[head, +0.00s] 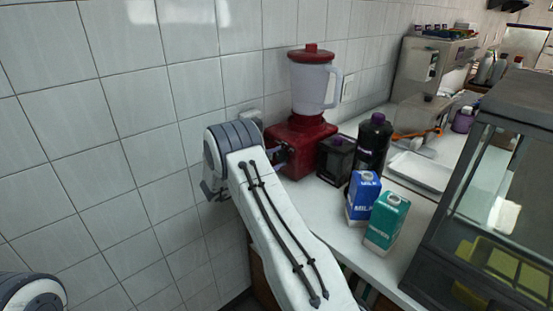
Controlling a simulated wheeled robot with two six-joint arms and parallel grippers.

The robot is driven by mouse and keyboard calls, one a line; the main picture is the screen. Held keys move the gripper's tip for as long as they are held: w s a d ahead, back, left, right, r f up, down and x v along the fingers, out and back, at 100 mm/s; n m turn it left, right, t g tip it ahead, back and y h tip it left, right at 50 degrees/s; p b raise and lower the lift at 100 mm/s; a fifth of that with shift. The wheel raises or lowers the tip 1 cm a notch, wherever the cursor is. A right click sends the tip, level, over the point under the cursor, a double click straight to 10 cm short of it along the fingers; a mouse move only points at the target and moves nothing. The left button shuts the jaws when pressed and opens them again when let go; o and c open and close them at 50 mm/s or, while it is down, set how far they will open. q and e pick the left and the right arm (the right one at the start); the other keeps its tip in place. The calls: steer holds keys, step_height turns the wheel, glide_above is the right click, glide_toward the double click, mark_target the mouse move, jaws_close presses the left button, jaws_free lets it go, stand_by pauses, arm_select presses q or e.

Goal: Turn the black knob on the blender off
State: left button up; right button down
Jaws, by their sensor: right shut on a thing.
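A blender with a red base (305,140), a pale jar (314,86) and a red lid (311,51) stands upright on the counter against the tiled wall. My right arm reaches up from the bottom of the head view. My right gripper (280,153) is at the left front of the red base and is shut on the black knob, which is mostly hidden by the gripper and wrist. Only part of my left arm shows at the bottom left corner; its gripper is out of view.
Right of the blender stand a black container (336,160), a dark bottle (374,144), a blue milk carton (362,196) and a teal carton (386,222). A white tray (420,172) lies behind them. A glass display case (500,200) fills the right side.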

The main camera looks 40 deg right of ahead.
steer(key=shift+a+f, duration=0.1)
steer(key=shift+c, duration=1.4)
jaws_free()
steer(key=a+b, duration=0.1)
steer(key=a, duration=0.9)
steer(key=shift+s+a+b, duration=0.2)
steer(key=shift+s+b, duration=0.15)
steer(key=shift+s, duration=0.05)
